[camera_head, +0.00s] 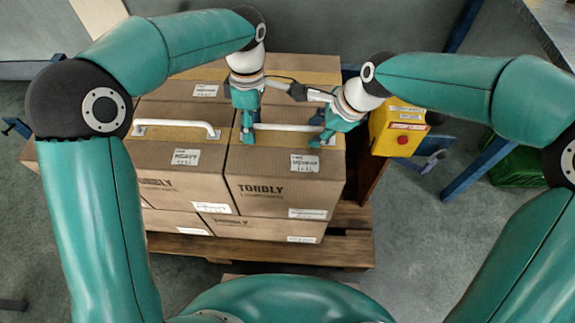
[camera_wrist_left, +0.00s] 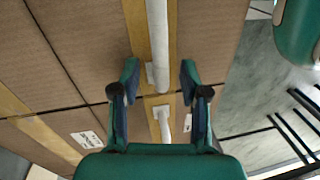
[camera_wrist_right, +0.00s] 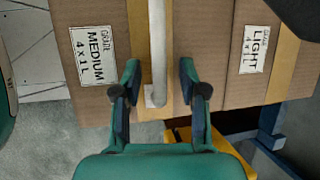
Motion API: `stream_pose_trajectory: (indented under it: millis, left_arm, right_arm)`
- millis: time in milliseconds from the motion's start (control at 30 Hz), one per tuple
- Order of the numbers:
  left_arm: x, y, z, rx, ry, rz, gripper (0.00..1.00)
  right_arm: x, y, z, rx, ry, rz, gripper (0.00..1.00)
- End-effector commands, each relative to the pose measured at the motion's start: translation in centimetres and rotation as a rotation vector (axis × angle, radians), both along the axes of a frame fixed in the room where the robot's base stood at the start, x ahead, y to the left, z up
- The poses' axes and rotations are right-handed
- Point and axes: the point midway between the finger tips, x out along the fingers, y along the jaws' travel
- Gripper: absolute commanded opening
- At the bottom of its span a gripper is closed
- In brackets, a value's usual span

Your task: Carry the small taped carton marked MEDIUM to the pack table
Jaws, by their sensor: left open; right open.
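The MEDIUM carton (camera_head: 285,185) is brown with yellow-brown tape and a white bar handle (camera_head: 285,127) on top. It sits at the front right of a stack on a pallet; its label also shows in the right wrist view (camera_wrist_right: 91,56). My left gripper (camera_head: 247,138) is open at the handle's left end, with the handle between its fingers in the left wrist view (camera_wrist_left: 159,70). My right gripper (camera_head: 321,140) is open at the right end, with the handle between its fingers in the right wrist view (camera_wrist_right: 159,70). Finger contact with the handle is unclear.
The HEAVY carton (camera_head: 180,185) stands close on the left, with its own handle (camera_head: 175,125). A carton labelled LIGHT (camera_wrist_right: 255,50) is behind. More cartons lie below on the wooden pallet (camera_head: 270,250). A yellow box with a red button (camera_head: 400,130) stands right. A table (camera_head: 548,30) shows at the upper right.

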Motion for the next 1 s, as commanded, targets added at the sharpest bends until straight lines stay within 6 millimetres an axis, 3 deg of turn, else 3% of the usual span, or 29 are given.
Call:
stream_pose_trajectory:
  millis: [133,367,400,1000]
  left_arm:
    - [0.00,-0.01,0.00,0.000,0.001,0.000,0.41]
    - [0.01,-0.04,0.02,0.000,0.001,-0.001,0.03]
    - [0.01,-0.04,0.02,0.000,0.001,-0.001,0.00]
    - [0.14,-0.11,0.54,-0.003,-0.006,0.000,0.00]
  right_arm:
    - [0.00,-0.02,0.01,0.000,0.000,0.000,0.39]
    - [-0.01,-0.05,0.03,0.000,0.000,0.000,0.01]
    - [0.00,-0.05,0.04,0.000,0.000,0.000,0.00]
    - [0.24,-0.05,0.69,0.005,-0.012,-0.004,0.00]
